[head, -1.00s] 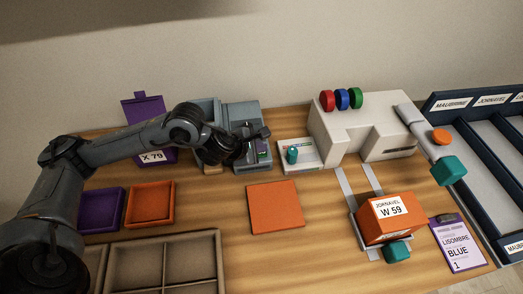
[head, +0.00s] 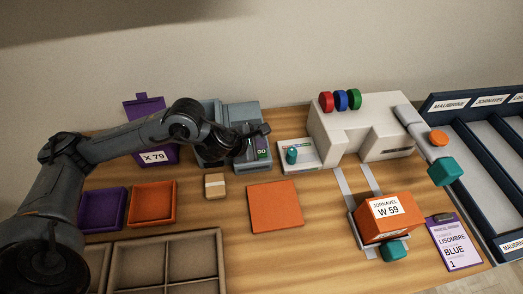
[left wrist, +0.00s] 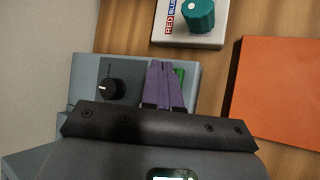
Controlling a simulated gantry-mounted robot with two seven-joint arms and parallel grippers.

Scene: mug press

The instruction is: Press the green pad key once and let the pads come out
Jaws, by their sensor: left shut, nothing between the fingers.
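The grey-blue dispenser (head: 243,114) stands at the back of the table, partly hidden by my arm. Its green key (head: 262,153), marked GO, shows just right of my left gripper (head: 250,147). In the left wrist view the green key (left wrist: 180,75) shows beside and partly behind the shut purple fingers (left wrist: 162,72); I cannot tell whether they touch it. A small tan bundle of pads with a pale band (head: 215,186) lies on the table in front of the dispenser. My right gripper is not in view.
A black knob (left wrist: 112,89) sits on the dispenser, left of the fingers. A white box with a teal knob (head: 292,154) stands to the right. An orange mat (head: 275,206), orange tray (head: 152,203) and purple tray (head: 101,209) lie in front. A white press (head: 365,130) stands further right.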

